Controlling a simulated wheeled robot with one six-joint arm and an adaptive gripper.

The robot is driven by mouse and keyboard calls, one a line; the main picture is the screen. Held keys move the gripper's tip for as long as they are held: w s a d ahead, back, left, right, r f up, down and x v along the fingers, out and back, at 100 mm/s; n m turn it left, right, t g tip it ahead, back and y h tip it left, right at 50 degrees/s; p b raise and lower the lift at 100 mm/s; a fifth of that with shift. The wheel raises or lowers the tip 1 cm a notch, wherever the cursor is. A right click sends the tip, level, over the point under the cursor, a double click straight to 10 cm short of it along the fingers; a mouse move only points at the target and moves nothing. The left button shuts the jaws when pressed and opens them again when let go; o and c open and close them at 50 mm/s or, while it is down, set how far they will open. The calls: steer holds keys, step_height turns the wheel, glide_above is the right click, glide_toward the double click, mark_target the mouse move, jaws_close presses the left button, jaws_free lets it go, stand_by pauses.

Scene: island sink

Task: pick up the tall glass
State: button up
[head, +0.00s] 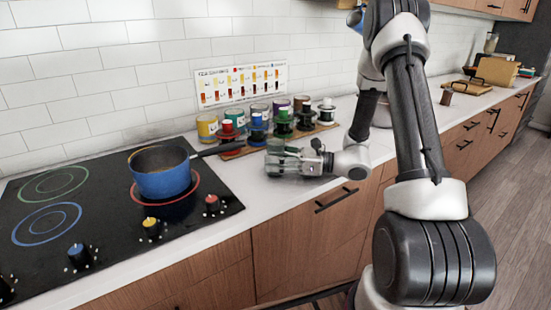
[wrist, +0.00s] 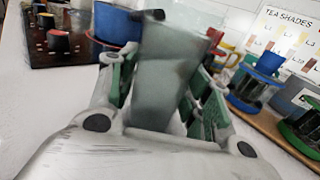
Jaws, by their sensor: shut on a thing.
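The tall glass (wrist: 165,75) is a see-through, greyish tumbler, wider at the top, between the green-padded fingers of my gripper (wrist: 158,98) in the wrist view. My gripper is shut on it, with one finger on each side. In the head view my gripper (head: 290,161) is low over the white counter, right of the hob, and the glass is hard to make out there. I cannot tell whether its base touches the counter.
A blue pot (head: 163,181) stands on the black hob (head: 95,225), its dark handle reaching toward my gripper. Several colored jars and presses stand on a wooden board (head: 325,128) behind my gripper, below a tea shades chart (head: 240,86). The counter's front strip (head: 262,210) is clear.

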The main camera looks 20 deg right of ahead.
steer(key=shift+r, duration=0.15)
step_height(320, 180, up, 10)
steer(key=shift+f, duration=0.2)
stand_by(0.9)
